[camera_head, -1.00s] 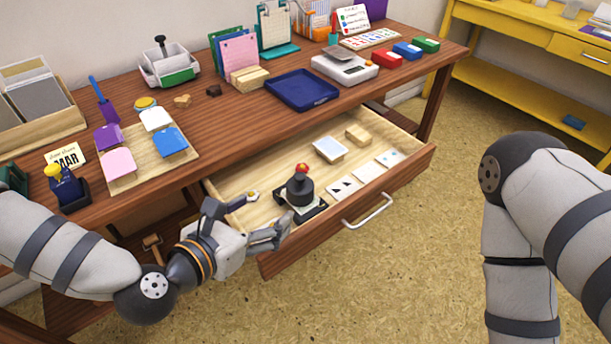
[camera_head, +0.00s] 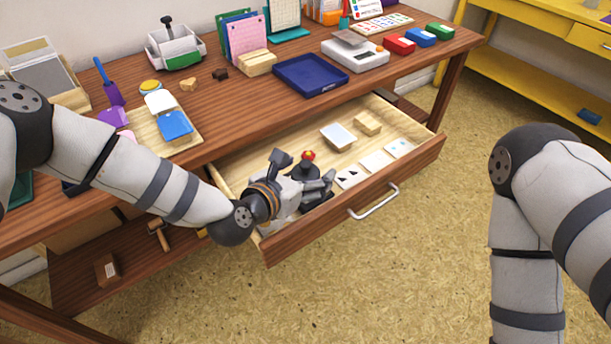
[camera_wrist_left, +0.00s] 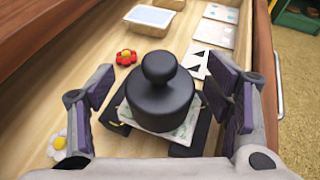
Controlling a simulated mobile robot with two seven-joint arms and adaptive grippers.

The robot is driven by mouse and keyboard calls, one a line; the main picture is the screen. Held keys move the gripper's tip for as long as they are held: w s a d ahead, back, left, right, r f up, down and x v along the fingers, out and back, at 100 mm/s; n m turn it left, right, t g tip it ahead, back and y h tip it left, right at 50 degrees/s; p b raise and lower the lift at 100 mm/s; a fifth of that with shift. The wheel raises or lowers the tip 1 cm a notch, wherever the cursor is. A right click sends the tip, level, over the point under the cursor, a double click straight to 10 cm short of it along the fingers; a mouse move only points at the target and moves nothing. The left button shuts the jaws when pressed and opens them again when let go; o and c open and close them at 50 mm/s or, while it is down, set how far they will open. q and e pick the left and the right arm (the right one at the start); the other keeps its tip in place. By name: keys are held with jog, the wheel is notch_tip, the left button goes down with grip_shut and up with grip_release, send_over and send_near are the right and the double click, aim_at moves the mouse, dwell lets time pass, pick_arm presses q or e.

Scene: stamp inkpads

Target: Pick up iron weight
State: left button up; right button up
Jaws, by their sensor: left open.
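The iron weight (camera_wrist_left: 160,95) is a dark, round block with a knob on top. In the left wrist view it stands upright on some paper and a dark flat base (camera_wrist_left: 190,145) inside the open drawer. It also shows in the head view (camera_head: 304,173), partly hidden by my left gripper. My left gripper (camera_head: 318,190) is open, low in the drawer at the weight. In the left wrist view its two fingers (camera_wrist_left: 162,110) stand on either side of the weight, with gaps visible. My right arm shows at the right, but its gripper is out of view.
The open drawer (camera_head: 330,214) also holds a white pad (camera_head: 338,136), a wooden block (camera_head: 367,123), several cards, a red flower (camera_wrist_left: 126,57) and a white flower (camera_wrist_left: 59,142). The drawer's front wall and the tabletop edge lie close to my left arm.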

pick_arm(q)
grip_shut()
jog(key=shift+r, duration=0.2)
